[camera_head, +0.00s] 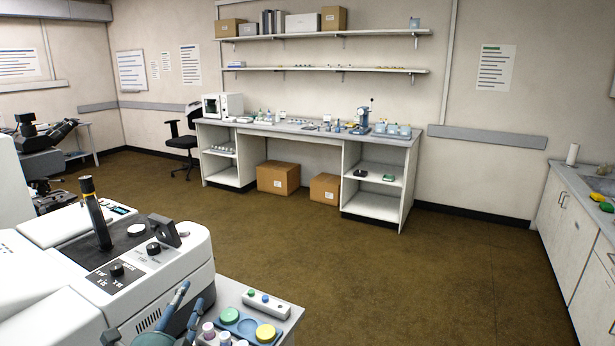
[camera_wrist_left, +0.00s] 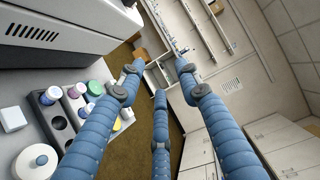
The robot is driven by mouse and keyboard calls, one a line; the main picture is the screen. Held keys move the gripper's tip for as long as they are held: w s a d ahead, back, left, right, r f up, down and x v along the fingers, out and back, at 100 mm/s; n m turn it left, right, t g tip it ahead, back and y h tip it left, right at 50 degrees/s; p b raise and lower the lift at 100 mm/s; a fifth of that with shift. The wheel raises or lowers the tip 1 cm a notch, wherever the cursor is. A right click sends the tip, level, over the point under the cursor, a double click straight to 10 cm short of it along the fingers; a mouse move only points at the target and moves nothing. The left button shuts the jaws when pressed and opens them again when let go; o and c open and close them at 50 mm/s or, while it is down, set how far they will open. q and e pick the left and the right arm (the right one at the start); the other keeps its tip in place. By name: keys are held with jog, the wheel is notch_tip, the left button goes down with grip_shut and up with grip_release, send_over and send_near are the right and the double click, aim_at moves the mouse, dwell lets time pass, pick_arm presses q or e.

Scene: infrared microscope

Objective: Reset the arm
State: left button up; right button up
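My left gripper (camera_head: 183,294) shows at the bottom left of the head view, with its blue segmented fingers beside the white microscope instrument (camera_head: 160,270). In the left wrist view the three blue fingers of the left gripper (camera_wrist_left: 160,76) are spread apart with nothing between them, so it is open and empty. The fingers pass in front of a rack of coloured-lid vials (camera_wrist_left: 75,102) there. My right arm and gripper are in neither view.
A small side table (camera_head: 283,322) beside the instrument holds a blue tray with a green and a yellow lid (camera_head: 265,333) and a white button box (camera_head: 266,303). A lab bench (camera_head: 340,138) stands at the far wall. White cabinets (camera_head: 570,225) line the right. The brown floor (camera_head: 400,270) between is clear.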

pick_arm(q)
jog(key=s+f+n+g+y, duration=0.1)
jog(key=s+f+n+g, duration=0.4)
jog(key=s+f+n, duration=0.45)
jog(key=s+d+f+n+g+h, duration=0.1)
jog(key=s+d+f+n+g, duration=0.15)
jog(key=s+f, duration=0.4)
jog(key=s+d+f+n+g, duration=0.15)
jog(key=s+f+g, duration=0.25)
jog(key=s, duration=0.6)
jog(key=s+d+f+n+g+h, duration=0.1)
jog(key=s+f+n+g, duration=0.2)
jog(key=s+f, duration=0.35)
jog(key=s+f+b, duration=0.2)
jog(key=f+b, duration=0.1)
jog(key=f, duration=1.3)
jog(key=s+f+b, duration=0.2)
jog(key=f+b, duration=0.1)
jog(key=f, duration=1.4)
jog(key=s+a+f+g+b, duration=0.2)
jog(key=s+f+b, duration=0.2)
jog(key=s+f, duration=1.2)
jog(key=shift+s+a+f+y, duration=0.2)
jog(key=shift+a+f+y, duration=0.15)
jog(key=shift+f, duration=0.6)
